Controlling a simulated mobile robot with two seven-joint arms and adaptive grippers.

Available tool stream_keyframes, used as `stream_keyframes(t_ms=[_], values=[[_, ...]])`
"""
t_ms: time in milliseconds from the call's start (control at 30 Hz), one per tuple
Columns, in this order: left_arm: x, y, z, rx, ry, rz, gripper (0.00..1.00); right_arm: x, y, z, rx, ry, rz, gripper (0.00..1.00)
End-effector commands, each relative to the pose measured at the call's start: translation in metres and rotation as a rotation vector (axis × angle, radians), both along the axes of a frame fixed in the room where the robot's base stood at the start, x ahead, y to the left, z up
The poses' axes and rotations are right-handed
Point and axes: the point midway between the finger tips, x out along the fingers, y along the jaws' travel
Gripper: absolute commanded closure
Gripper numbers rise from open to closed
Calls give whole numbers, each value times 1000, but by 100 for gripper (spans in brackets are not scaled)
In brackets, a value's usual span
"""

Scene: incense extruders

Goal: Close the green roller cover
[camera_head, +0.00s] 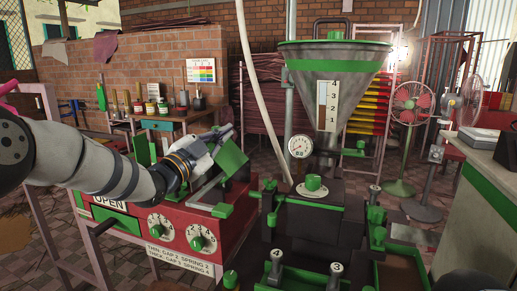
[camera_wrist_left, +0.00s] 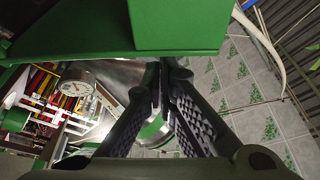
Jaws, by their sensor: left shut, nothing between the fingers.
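The green roller cover (camera_head: 231,157) stands raised and tilted on the red roller machine (camera_head: 205,238). My left gripper (camera_head: 222,133) comes in from the left and is just beside the cover; the arm and wrist partly hide the machine behind. In the left wrist view, the fingers (camera_wrist_left: 165,72) are shut with nothing between them. A green panel (camera_wrist_left: 180,25), apparently the cover, fills the top of that view, close to the fingertips; I cannot tell whether they touch. My right gripper does not show.
A large funnel hopper (camera_head: 333,65) with a gauge (camera_head: 300,146) stands right of the roller machine, above a dark extruder (camera_head: 312,222). Numbered levers stand at the front. A green-striped counter (camera_head: 470,185) and fans (camera_head: 412,103) are at the right. A cluttered wooden bench (camera_head: 165,118) is behind.

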Motion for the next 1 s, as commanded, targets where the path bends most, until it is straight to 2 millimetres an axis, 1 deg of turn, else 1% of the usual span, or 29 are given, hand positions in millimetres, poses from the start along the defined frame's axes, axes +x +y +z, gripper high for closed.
stream_keyframes(t_ms=[33, 300, 533, 767, 1000], values=[[2, 5, -5, -42, 16, 2, 100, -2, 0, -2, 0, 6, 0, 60], [9, 26, -16, -285, 96, 2, 100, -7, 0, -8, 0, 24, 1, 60], [14, 40, -28, -470, 155, 2, 100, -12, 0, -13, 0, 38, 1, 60], [16, 49, -38, -480, 159, 0, 100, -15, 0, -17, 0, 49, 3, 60], [18, 55, -45, -569, 187, 1, 100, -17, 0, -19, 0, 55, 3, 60]])
